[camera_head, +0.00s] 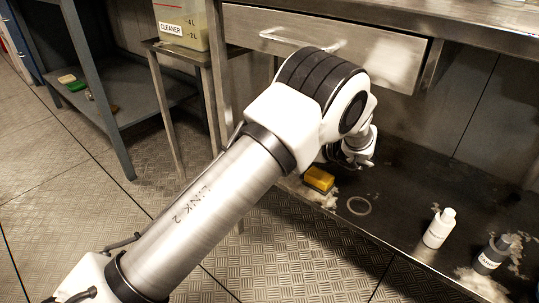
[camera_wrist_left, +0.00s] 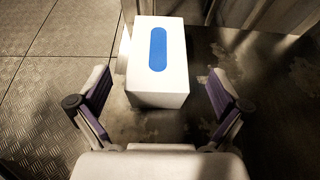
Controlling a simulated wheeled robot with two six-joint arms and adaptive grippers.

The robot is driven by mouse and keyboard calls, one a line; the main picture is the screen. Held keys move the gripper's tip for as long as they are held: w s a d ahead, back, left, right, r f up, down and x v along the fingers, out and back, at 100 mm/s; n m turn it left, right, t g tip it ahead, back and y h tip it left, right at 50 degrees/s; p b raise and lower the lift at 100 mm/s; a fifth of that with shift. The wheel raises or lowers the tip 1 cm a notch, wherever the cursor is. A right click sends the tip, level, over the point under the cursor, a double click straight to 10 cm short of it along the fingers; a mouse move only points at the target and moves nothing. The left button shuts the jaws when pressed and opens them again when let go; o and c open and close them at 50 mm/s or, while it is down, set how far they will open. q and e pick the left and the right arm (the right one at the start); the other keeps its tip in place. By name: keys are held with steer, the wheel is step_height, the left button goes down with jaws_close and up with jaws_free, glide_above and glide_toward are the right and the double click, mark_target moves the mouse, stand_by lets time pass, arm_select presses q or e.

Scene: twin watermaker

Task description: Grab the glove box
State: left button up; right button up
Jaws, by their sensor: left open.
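The glove box (camera_wrist_left: 157,88) is a white box with a blue oval on its top, in the upper middle of the left wrist view. It rests on a dark metal surface. I cannot make it out in the head view, where my left arm blocks part of the shelf. My left gripper (camera_wrist_left: 157,96) is open, with one finger to each side of the box's near end. A gap shows between the box and the right finger; the left finger is closer to the box. My right gripper is in neither view.
A cleaner container (camera_head: 181,22) stands at the upper left.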

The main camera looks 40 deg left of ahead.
arm_select(q)
steer(key=b+x, duration=0.3)
steer(key=x, duration=0.1)
steer(key=shift+s+a+f, duration=0.1)
steer(key=shift+a+f, duration=0.2)
steer(key=shift+a, duration=0.2)
steer(key=shift+r, duration=0.2)
steer(key=c, duration=1.3)
steer(key=shift+r+p, duration=0.1)
steer(key=shift+p, duration=0.2)
